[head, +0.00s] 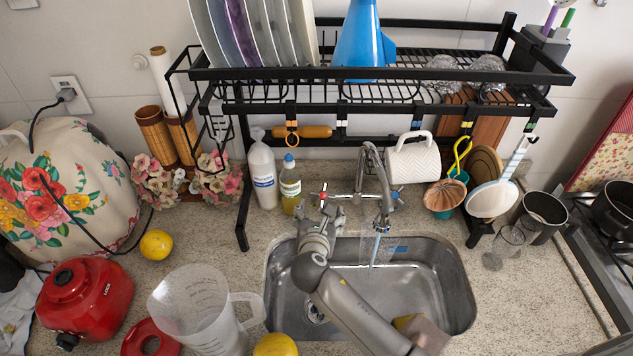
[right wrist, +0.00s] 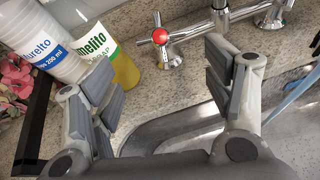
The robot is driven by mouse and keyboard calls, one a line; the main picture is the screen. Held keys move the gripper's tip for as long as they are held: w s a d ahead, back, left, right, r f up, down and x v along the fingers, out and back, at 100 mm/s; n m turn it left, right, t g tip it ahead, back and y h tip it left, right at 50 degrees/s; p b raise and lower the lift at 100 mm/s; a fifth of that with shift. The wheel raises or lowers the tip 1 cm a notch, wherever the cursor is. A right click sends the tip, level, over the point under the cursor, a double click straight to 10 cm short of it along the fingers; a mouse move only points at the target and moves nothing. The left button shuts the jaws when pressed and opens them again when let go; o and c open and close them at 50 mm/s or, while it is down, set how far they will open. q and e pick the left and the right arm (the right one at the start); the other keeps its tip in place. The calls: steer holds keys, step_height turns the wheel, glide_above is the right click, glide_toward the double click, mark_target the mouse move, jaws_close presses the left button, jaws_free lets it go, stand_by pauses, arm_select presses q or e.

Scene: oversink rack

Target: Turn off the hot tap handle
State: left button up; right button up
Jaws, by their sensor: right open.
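The hot tap handle (head: 323,196) is a chrome cross with a red cap, behind the sink to the left of the spout. It also shows in the right wrist view (right wrist: 159,37), just beyond my fingertips. My right gripper (head: 322,214) is over the sink's back left edge, in front of the handle. In the right wrist view my right gripper (right wrist: 160,72) has its fingers wide apart with nothing between them. The chrome faucet (head: 381,185) has a bluish water stream (head: 375,248) under its spout. My left gripper is not in view.
A white bottle (head: 262,172) and a yellow soap bottle (head: 290,186) stand left of the handle. The black rack (head: 360,75) spans above. A white mug (head: 412,163) hangs right of the faucet. The steel sink (head: 440,275) holds a sponge-like block (head: 422,332).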

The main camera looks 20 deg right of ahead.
mark_target(323, 199)
steer(key=x, duration=0.9)
steer(key=shift+d, duration=0.1)
steer(key=shift+w+d, duration=0.1)
steer(key=shift+w, duration=0.2)
steer(key=shift+w+d+f, duration=0.1)
steer(key=shift+w+f, duration=0.05)
steer(key=shift+w, duration=0.05)
steer(key=c, duration=0.7)
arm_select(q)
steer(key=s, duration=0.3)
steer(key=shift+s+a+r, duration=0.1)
arm_select(e)
steer(key=shift+c, duration=0.8)
